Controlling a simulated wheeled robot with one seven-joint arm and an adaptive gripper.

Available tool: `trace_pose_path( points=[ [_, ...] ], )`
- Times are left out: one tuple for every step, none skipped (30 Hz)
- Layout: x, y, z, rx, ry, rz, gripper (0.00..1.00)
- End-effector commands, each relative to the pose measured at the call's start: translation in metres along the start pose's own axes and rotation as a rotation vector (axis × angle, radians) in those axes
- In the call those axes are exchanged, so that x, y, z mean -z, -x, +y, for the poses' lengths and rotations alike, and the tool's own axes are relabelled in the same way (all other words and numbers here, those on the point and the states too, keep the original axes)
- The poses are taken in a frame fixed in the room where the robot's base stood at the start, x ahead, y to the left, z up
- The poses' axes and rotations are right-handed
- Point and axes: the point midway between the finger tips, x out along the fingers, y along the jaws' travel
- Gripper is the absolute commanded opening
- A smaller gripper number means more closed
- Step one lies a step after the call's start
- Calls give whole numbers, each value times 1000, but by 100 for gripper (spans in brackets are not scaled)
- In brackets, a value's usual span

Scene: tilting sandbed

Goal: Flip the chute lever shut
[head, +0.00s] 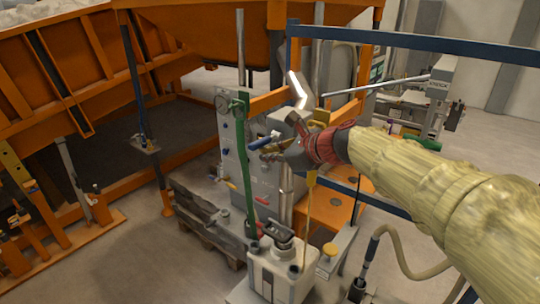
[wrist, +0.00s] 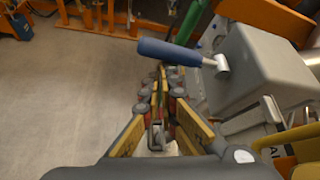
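A lever with a blue grip (wrist: 170,52) sticks out to the left from a short metal shaft on a grey box (wrist: 262,65) in the wrist view. No label shows that it is the chute lever. In the head view its blue grip (head: 263,142) is at the upper front of the grey control cabinet (head: 240,160). My gripper (wrist: 163,75) has its fingers close together with nothing visible between them. The fingertips are just below the blue grip in the picture; I cannot tell if they touch it. In the head view my gripper (head: 268,152) is beside the grip, partly overlapping the cabinet.
A green upright pipe (head: 245,165) runs along the cabinet front. Small red and yellow handles sit lower on it. A grey machine (head: 280,272) with a dark top stands in front. The orange sandbed frame (head: 70,75) fills the left. Bare floor (head: 110,255) lies front left.

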Motion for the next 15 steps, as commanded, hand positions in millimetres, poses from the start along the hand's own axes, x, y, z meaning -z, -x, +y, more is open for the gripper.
trace_pose_path(
  points=[
    [-6,3,-1,0,2,-3,0],
    [-7,3,-1,0,2,-3,0],
    [-8,4,-1,0,2,-3,0],
    [-8,4,-1,0,2,-3,0],
    [-9,5,-1,0,2,-3,0],
    [-10,5,-1,0,2,-3,0],
    [-10,5,-2,0,2,-3,0],
    [-10,5,-2,0,2,-3,0],
    [-10,5,-2,0,2,-3,0],
    [-10,5,-2,0,2,-3,0],
    [-10,5,-2,0,2,-3,0],
    [-10,5,-2,0,2,-3,0],
    [-10,5,-2,0,2,-3,0],
    [-10,5,-2,0,2,-3,0],
    [-10,5,-2,0,2,-3,0]
  ],
)
